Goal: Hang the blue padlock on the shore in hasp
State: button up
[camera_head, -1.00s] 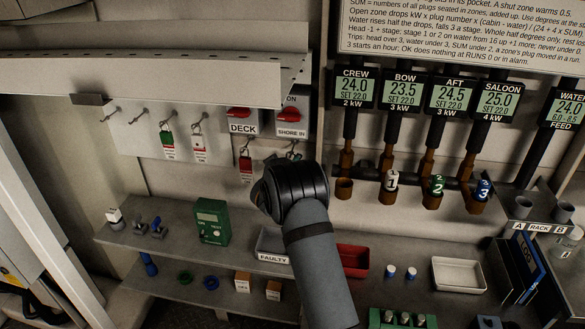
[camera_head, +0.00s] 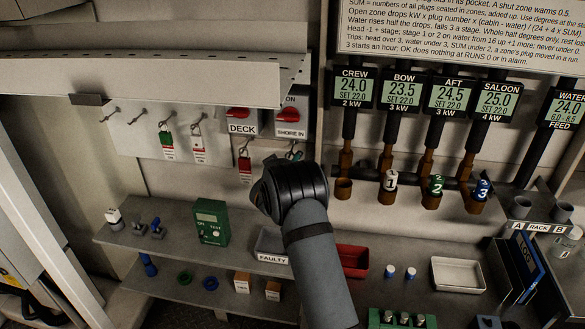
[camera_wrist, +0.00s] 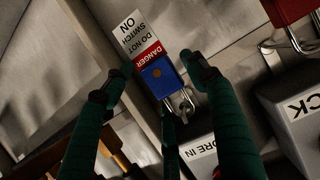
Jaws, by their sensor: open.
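The blue padlock (camera_wrist: 158,77) shows in the wrist view with a red and white danger tag (camera_wrist: 140,42) beyond it. Its metal shackle (camera_wrist: 182,104) points toward the SHORE IN box (camera_wrist: 200,152). The shackle lies by a metal loop; I cannot tell for sure whether it passes through it. My gripper (camera_wrist: 155,76) is open, with one dark green finger on each side of the padlock and gaps visible. In the head view the SHORE IN switch (camera_head: 292,116) is above my wrist, which hides the padlock and most of the hasp.
The DECK switch (camera_head: 241,122) is to the left, with a red padlock (camera_head: 245,168) below it. Green (camera_head: 166,140) and white (camera_head: 197,143) padlocks hang on hooks further left. The FAULTY tray (camera_head: 271,246) and a green tester (camera_head: 211,222) sit on the shelf below.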

jog(key=shift+o, duration=0.4)
jog(key=v, duration=1.2)
jog(key=shift+w+f, duration=0.1)
jog(key=shift+w, duration=0.05)
jog(key=x, duration=1.1)
jog(key=shift+w+f, duration=0.1)
jog(key=shift+w, duration=0.05)
jog(key=shift+w+r, duration=0.15)
jog(key=shift+r, duration=0.05)
jog(key=shift+v, duration=0.8)
jog(key=shift+w+d+f, duration=0.1)
jog(key=shift+w, duration=0.05)
